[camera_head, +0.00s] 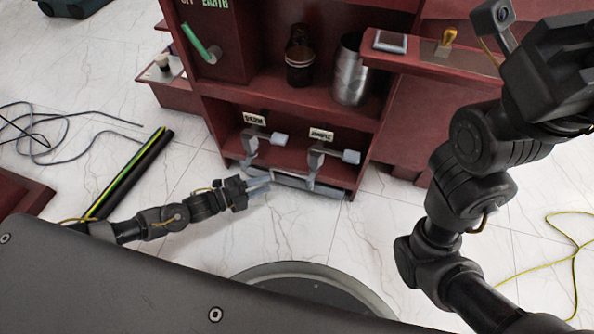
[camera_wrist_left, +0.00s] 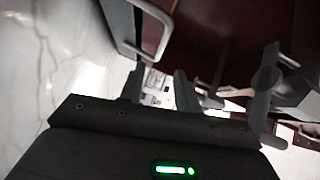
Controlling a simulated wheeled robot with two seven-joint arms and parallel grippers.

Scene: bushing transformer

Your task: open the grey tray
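The grey tray (camera_head: 310,187) shows as a long grey bar low at the foot of the red cabinet, below two grey levers. It looks shut, but much of it is hidden. My left gripper (camera_head: 260,187) is just left of the tray's left end, close to the floor side of the cabinet. In the left wrist view my left gripper (camera_wrist_left: 158,88) has its two fingers apart with nothing between them. A grey U-shaped handle (camera_wrist_left: 162,45) is ahead of them, apart from the fingers; I cannot tell for sure that it is the tray's. My right gripper's fingers are out of view.
Two grey levers, the left (camera_head: 250,145) and the right (camera_head: 316,160), stick out above the tray. A metal cylinder (camera_head: 351,70) and a dark jar (camera_head: 299,66) stand on the shelf above. A black-and-green bar (camera_head: 130,172) and cables (camera_head: 40,140) lie on the floor at left.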

